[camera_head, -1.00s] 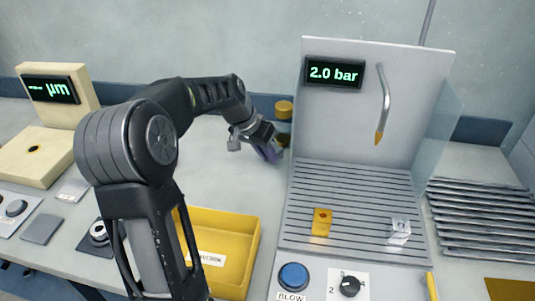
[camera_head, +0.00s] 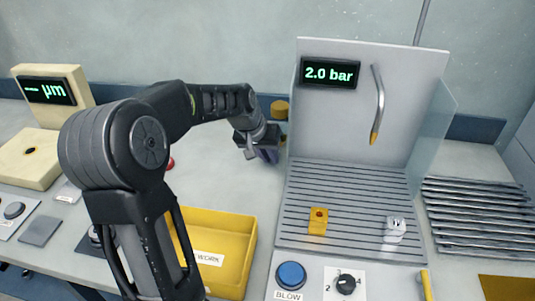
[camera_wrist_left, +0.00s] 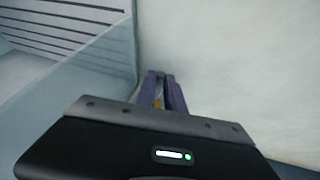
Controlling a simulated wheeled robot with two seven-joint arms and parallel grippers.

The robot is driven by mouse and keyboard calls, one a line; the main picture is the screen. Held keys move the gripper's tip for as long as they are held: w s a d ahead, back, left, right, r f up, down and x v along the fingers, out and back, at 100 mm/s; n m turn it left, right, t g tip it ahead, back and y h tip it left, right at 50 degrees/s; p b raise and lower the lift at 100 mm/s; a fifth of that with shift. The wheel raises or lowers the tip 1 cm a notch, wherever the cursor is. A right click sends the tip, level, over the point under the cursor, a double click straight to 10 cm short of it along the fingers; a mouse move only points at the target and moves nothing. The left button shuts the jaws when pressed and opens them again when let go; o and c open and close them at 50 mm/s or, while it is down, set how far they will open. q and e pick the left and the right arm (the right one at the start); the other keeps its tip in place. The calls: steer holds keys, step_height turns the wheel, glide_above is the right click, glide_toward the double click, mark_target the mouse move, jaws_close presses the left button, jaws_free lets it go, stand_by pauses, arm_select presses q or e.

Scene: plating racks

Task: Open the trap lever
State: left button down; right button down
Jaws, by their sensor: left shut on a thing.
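My left gripper (camera_head: 267,156) is beside the left wall of the spray booth, low near the bench top. In the left wrist view its purple fingers (camera_wrist_left: 163,92) are close together, with a small yellow-brown piece (camera_wrist_left: 158,103) between them. This piece appears to be the trap lever, though most of it is hidden by the fingers. A yellow round cap (camera_head: 280,109) shows just behind the gripper; whatever is below it is mostly covered by my wrist. My right gripper is in neither view.
The grey booth (camera_head: 330,120) has a slatted floor with a yellow block (camera_head: 318,222) and a clear block (camera_head: 395,229). A yellow tray (camera_head: 232,270) is in front left. A blue BLOW button (camera_head: 291,275) and a knob (camera_head: 346,285) are at the front.

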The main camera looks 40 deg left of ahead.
arm_select(q)
steer(key=c, duration=1.4)
jaws_free()
steer(key=shift+c, duration=0.2)
steer(key=v, duration=0.7)
steer(key=shift+s+r, duration=0.15)
steer(key=shift+r, duration=0.25)
steer(key=shift+w+a+b, duration=0.25)
steer(key=shift+w+b, duration=0.25)
steer(key=shift+b, duration=0.3)
steer(key=shift+w+a+b, duration=0.25)
steer(key=shift+w+b, duration=0.25)
steer(key=shift+b, duration=0.25)
